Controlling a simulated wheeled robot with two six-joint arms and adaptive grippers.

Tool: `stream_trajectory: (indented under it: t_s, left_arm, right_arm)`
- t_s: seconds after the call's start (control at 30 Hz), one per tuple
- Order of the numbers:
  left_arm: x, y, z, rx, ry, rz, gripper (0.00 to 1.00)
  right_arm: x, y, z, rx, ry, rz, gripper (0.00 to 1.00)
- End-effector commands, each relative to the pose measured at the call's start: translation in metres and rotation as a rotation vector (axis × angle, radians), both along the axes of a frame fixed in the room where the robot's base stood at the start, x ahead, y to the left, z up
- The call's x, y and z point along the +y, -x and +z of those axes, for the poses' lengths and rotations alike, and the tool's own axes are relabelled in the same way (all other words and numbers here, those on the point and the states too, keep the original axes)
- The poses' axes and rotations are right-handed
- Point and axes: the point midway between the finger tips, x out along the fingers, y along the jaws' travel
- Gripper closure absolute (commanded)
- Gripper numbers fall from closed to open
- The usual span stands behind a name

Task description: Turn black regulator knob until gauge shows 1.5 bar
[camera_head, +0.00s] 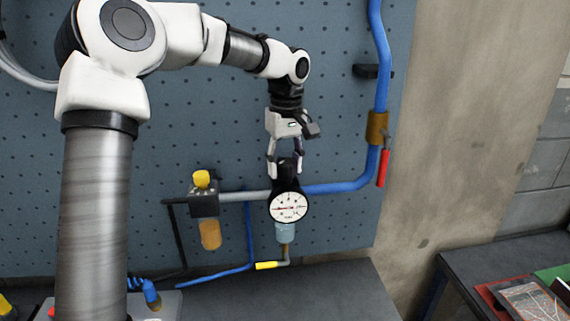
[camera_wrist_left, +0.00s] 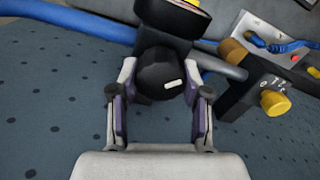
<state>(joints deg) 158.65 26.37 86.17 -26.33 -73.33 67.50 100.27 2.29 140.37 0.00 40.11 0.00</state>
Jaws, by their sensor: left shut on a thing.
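The black regulator knob (camera_wrist_left: 160,73) is between the two fingers of my left gripper (camera_wrist_left: 160,100) in the left wrist view. It has a small white mark on its face. In the head view my left gripper (camera_head: 285,165) comes down from above and is shut on the knob (camera_head: 287,168). Below it the round white gauge (camera_head: 288,207) has a red needle pointing roughly left; its numbers are too small to read surely. The gauge also shows partly at the top of the left wrist view (camera_wrist_left: 188,5). My right gripper is not in view.
A blue pipe (camera_head: 345,187) runs right from the regulator and up past a red lever (camera_head: 383,168). A block with a yellow knob (camera_head: 202,178) and an amber bowl (camera_head: 210,235) sits left. A yellow-handled drain valve (camera_head: 268,265) hangs below. A dark pegboard (camera_head: 345,235) stands behind.

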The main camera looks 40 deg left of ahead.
Motion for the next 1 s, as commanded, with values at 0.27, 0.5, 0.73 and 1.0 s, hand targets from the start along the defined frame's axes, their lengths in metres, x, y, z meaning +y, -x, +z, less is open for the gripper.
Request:
stream_trajectory:
  t_s: [0.27,0.5,0.73,1.0]
  left_arm:
    - [-0.001,0.001,-0.003,0.009,0.004,0.011,0.88]
    - [-0.001,0.001,-0.003,0.009,0.003,0.010,0.35]
    - [0.000,0.001,-0.001,0.004,0.001,0.011,0.28]
    - [0.000,-0.001,0.019,0.000,-0.001,0.013,0.28]
  right_arm:
    - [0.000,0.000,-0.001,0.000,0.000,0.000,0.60]
    - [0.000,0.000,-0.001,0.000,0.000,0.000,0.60]
    - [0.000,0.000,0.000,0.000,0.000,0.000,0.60]
    - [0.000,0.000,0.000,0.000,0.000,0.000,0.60]
